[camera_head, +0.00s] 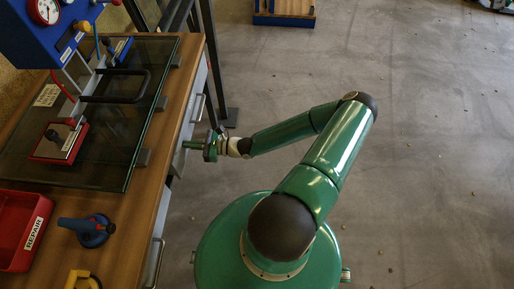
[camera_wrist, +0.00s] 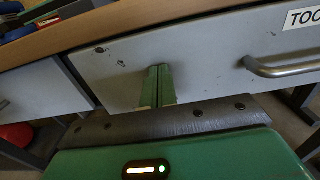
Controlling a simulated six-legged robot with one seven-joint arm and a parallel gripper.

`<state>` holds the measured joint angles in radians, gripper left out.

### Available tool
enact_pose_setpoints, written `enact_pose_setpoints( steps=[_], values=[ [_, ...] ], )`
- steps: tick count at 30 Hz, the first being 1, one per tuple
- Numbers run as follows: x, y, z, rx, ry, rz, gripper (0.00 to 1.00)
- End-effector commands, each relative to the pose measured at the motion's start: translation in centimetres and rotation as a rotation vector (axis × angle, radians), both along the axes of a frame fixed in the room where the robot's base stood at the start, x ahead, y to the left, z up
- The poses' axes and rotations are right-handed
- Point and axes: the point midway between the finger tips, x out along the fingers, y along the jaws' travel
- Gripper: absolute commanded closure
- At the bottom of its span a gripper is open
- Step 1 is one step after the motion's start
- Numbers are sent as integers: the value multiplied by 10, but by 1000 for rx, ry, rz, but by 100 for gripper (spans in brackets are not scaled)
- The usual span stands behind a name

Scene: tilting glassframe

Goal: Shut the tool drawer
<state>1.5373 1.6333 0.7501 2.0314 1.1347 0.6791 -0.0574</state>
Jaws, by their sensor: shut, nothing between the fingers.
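The tool drawer has a grey front (camera_wrist: 215,52) with a bar handle (camera_wrist: 285,68) and a white label (camera_wrist: 303,16) cut off after "TOO" in the wrist view. In the head view the drawer front (camera_head: 180,158) shows under the workbench edge, apparently standing slightly proud. My gripper (camera_wrist: 158,70) is shut and empty. Its green fingers point at the left part of the drawer front, left of the handle, and look to be touching or very close to it. In the head view my gripper (camera_head: 188,145) is at the drawer front. The inside of the drawer is hidden.
The wooden workbench (camera_head: 140,215) carries a glass panel with a black handle (camera_head: 145,92), a red tray (camera_head: 18,228) and a blue-black tool (camera_head: 90,229). Another grey front (camera_wrist: 35,95) adjoins the drawer at left. The concrete floor (camera_head: 440,150) at right is mostly clear.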

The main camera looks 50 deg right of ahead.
Motion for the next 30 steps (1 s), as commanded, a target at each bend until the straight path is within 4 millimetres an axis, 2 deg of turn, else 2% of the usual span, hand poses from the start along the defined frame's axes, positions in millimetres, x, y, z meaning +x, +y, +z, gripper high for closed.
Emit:
enact_pose_setpoints(
  steps=[3, 9, 20, 30],
  values=[
    [14, 11, -1, 0, 0, 0, 100],
    [26, 20, 0, -1, -1, 0, 100],
    [32, 24, 0, 0, 0, 1, 100],
    [31, 21, 0, 0, 2, 0, 100]
  ],
)
